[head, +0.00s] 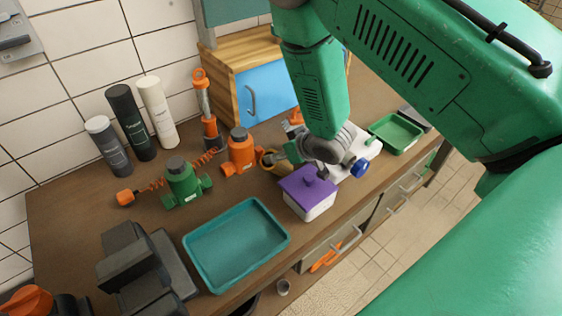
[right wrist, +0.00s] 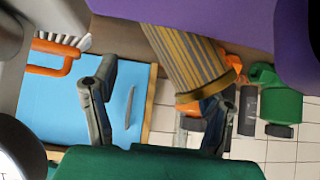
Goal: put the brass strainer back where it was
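The brass strainer (head: 269,161) stands on the brown worktop behind the purple-lidded box, partly hidden by my right gripper. In the right wrist view the strainer (right wrist: 186,58) shows as a ribbed tan body with a brass rim, beside the right-hand finger; whether they touch I cannot tell. My right gripper (head: 291,151) is low over the worktop beside the strainer. Its fingers are spread wide in the right wrist view (right wrist: 158,95), with nothing clasped between them. My left gripper is not in view.
A purple-lidded white box (head: 311,203) stands close in front. An orange bottle (head: 241,152) and green pump-like thing (head: 183,182) stand left. A teal tray (head: 237,245) lies in front, a green tray (head: 396,133) at right. A blue-doored wooden cabinet (head: 262,92) stands behind.

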